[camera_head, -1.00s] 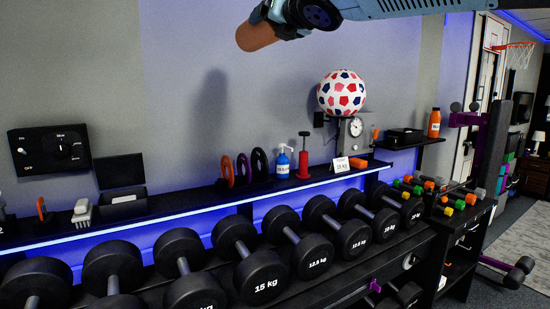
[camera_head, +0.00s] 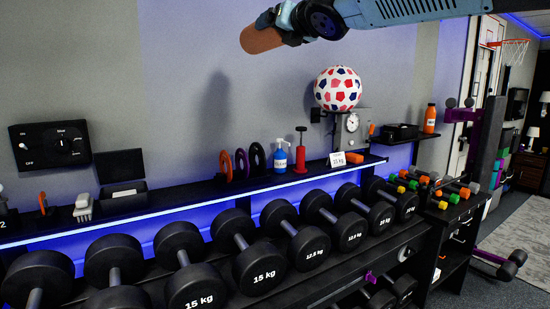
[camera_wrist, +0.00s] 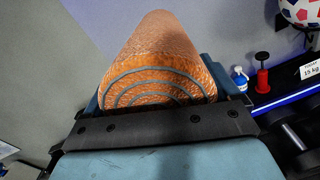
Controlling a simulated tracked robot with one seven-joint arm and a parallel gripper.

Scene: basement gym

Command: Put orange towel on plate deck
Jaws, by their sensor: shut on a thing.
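The orange towel (camera_head: 262,40) is a rolled cylinder held high in front of the wall, at the top of the head view. My gripper (camera_head: 287,22) is shut on it at its right end. In the wrist view the towel (camera_wrist: 155,60) fills the space between the fingers (camera_wrist: 158,105) and points away from the camera, with spiral lines on its near end. I cannot tell for sure which surface is the plate deck. Small orange, purple and black plates (camera_head: 241,163) stand upright on the long black ledge (camera_head: 190,195).
A row of dumbbells (camera_head: 262,268) lies below the ledge. A blue bottle (camera_head: 281,157), a red pump (camera_head: 300,152) and a weight sign (camera_head: 337,160) stand on the ledge. A patterned ball (camera_head: 338,90) sits by the wall. A dark rack upright (camera_head: 487,145) stands at right.

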